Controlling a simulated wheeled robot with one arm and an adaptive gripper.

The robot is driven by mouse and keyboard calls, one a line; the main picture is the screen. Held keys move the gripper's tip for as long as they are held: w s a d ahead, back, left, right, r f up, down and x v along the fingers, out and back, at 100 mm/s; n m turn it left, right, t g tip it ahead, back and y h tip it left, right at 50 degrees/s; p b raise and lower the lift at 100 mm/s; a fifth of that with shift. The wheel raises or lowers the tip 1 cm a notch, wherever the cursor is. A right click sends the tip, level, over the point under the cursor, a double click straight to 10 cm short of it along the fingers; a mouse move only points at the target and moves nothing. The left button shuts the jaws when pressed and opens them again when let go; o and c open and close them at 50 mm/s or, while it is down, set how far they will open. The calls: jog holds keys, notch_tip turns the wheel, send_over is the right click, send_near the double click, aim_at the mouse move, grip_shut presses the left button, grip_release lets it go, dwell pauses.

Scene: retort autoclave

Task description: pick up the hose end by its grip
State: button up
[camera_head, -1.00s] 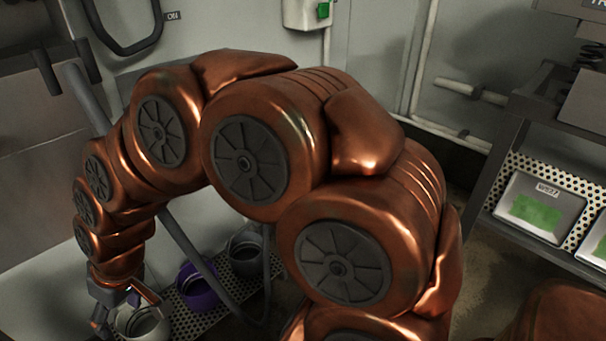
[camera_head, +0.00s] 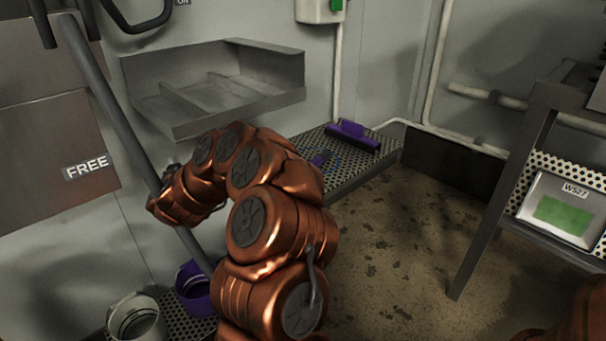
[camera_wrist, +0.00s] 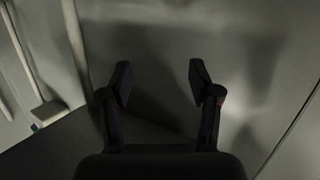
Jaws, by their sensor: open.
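I cannot make out a hose end with a clear grip in either view. A small purple item with a thin blue line beside it (camera_head: 322,158) lies on the perforated shelf in the head view; it is too small to name surely. My gripper (camera_wrist: 160,82) is open and empty in the wrist view, its two dark fingers apart in front of a plain grey wall. In the head view my arm reaches left, and its end is beside a slanting grey bar, well left of the perforated shelf. The gripper is mostly hidden there.
A purple brush-like block (camera_head: 352,136) lies on the perforated shelf (camera_head: 350,172). A grey metal sink or tray (camera_head: 215,90) is on the wall. The slanting grey bar (camera_head: 110,105) crosses the left. A purple bucket (camera_head: 194,288) and a grey bucket (camera_head: 136,318) stand below. The floor (camera_head: 400,255) is open.

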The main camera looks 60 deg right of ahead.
jog(key=s+d+f+m+g+h+b, duration=0.2)
jog(key=s+d+f+m+g+h, duration=0.25)
jog(key=s+d, duration=0.55)
jog(key=s+d+f+m+g+h+b, duration=0.1)
jog(key=s+d+f+g+h+b, duration=0.15)
jog(key=s+d+f+g, duration=0.65)
jog(key=shift+n+t, duration=0.25)
jog(key=shift+t, duration=0.2)
jog(key=shift+s+d+r+b, duration=0.45)
jog(key=shift+d+r, duration=0.1)
jog(key=shift+d, duration=0.55)
jog(key=shift+s+d+r+b, duration=0.3)
jog(key=shift+d+r+b, duration=0.2)
jog(key=shift+d, duration=0.65)
jog(key=shift+s+d+r+b, duration=0.45)
jog(key=shift+d+r, duration=0.1)
jog(key=shift+d, duration=0.55)
jog(key=shift+w, duration=0.1)
grip_shut()
